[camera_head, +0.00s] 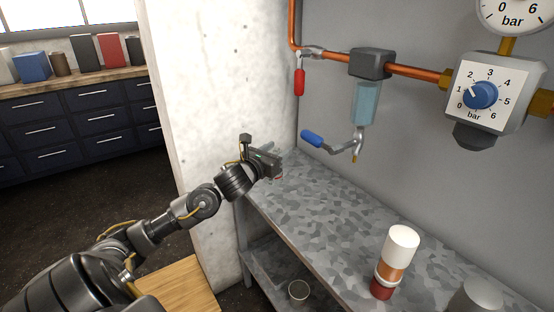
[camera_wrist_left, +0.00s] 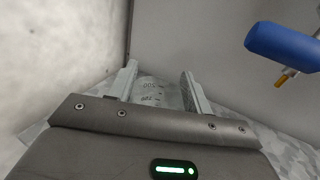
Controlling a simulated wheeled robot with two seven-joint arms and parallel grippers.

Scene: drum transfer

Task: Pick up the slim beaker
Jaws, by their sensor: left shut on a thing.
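My left gripper (camera_head: 275,172) is at the far left corner of the grey patterned shelf top, close to the wall. In the left wrist view its two fingers (camera_wrist_left: 159,76) stand on either side of a clear beaker (camera_wrist_left: 154,88) with dark printed graduation marks. I take this as the slim beaker, and the gripper is shut on it. In the head view the gripper and wrist hide most or all of the beaker. I cannot tell whether its base touches the shelf. My right gripper is not in view.
A white, orange and red cylinder (camera_head: 396,262) stands on the shelf top (camera_head: 330,215). A grey rounded object (camera_head: 478,298) is at the bottom right. A blue-handled tap (camera_head: 313,138) hangs near the gripper. The middle shelf top is clear.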

